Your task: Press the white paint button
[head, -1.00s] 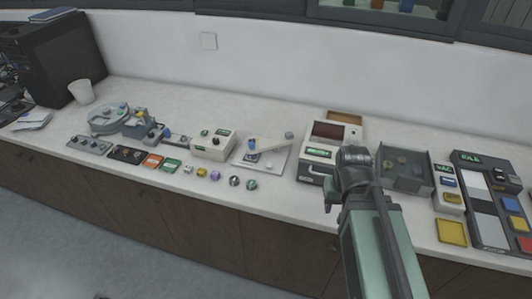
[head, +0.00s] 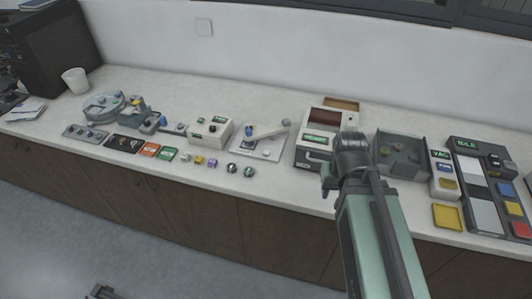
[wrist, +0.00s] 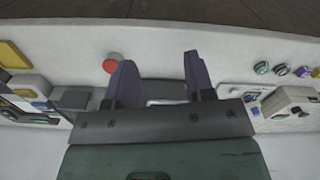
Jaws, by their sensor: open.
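The panel machine (head: 480,185) with a lit green display stands at the right end of the counter in the head view. It carries a blue button (head: 506,189), a yellow button (head: 514,208) and a red button (head: 521,230). I cannot clearly make out a white button among them; pale parts above the blue one are too small to tell. My gripper (head: 328,188) is over the counter's front edge, well left of this machine. In the wrist view my gripper (wrist: 158,82) has its two fingers apart with nothing held between them.
A white press-like unit (head: 314,150), an open grey bin (head: 402,170), a slim unit with a green display (head: 442,168) and a yellow tray (head: 447,216) line the right. A red knob (wrist: 110,64) shows beside a finger. Several small knobs and devices stand left.

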